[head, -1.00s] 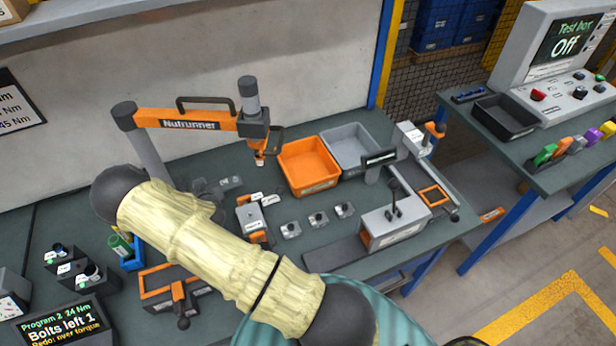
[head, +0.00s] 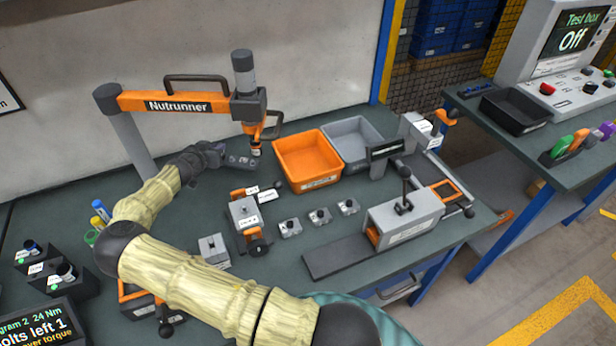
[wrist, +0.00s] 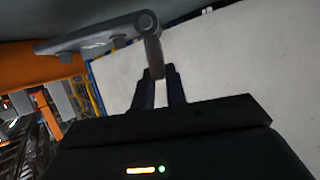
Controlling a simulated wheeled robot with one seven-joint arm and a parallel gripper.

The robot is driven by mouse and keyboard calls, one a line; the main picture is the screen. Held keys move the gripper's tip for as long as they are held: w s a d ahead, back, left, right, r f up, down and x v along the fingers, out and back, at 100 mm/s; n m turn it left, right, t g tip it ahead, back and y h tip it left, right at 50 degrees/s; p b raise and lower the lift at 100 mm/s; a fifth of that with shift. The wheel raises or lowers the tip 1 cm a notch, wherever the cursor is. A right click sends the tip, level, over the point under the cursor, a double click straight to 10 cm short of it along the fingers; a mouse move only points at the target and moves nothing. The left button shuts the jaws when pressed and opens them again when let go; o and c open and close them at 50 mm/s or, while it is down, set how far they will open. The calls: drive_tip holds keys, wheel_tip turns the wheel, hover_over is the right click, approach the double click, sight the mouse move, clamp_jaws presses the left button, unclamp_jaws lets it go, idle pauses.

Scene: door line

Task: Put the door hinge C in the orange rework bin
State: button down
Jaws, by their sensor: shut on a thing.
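My gripper (head: 222,155) is at the back of the bench, under the nutrunner's arm and left of the orange bin. In the wrist view my gripper (wrist: 158,88) is shut on a grey metal hinge (wrist: 95,37), which sticks out to the left from the fingertips. The hinge (head: 243,163) also shows in the head view, just left of the nutrunner's tip. Its letter cannot be read. The orange bin (head: 323,183) stands to the right of the hinge, apart from it; the part of its floor in view looks empty.
The orange nutrunner (head: 248,108) hangs between the hinge and the orange bin. A grey bin (head: 376,150) stands right of the orange one. Several small grey blocks (head: 320,216) and a grey-orange fixture (head: 245,215) stand in front. A clamp fixture (head: 405,220) is at right.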

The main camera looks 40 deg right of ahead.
drive_tip(key=s+d+r+m+g+b, duration=0.2)
drive_tip(key=s+d+m+g, duration=0.1)
drive_tip(key=d, duration=0.3)
drive_tip(key=s+d+r+m+g+h+b, duration=0.1)
drive_tip(key=s+d+r+m+g+b, duration=0.1)
drive_tip(key=d, duration=0.5)
drive_tip(key=s+d+r+m+g+h+b, duration=0.1)
drive_tip(key=s+d+r+m+g+b, duration=0.2)
drive_tip(key=s+d+m+g, duration=0.2)
drive_tip(key=shift+s+d+r+g, duration=0.3)
drive_tip(key=shift+d+g, duration=0.7)
drive_tip(key=shift+d, duration=0.25)
drive_tip(key=shift+f, duration=0.1)
wheel_tip(320, 180, down, 6)
drive_tip(key=shift+f, duration=0.2)
drive_tip(key=shift+f+p, duration=0.5)
drive_tip(key=shift+f, duration=1.3)
drive_tip(key=c, duration=1.4)
unclamp_jaws()
drive_tip(key=shift+c, duration=0.2)
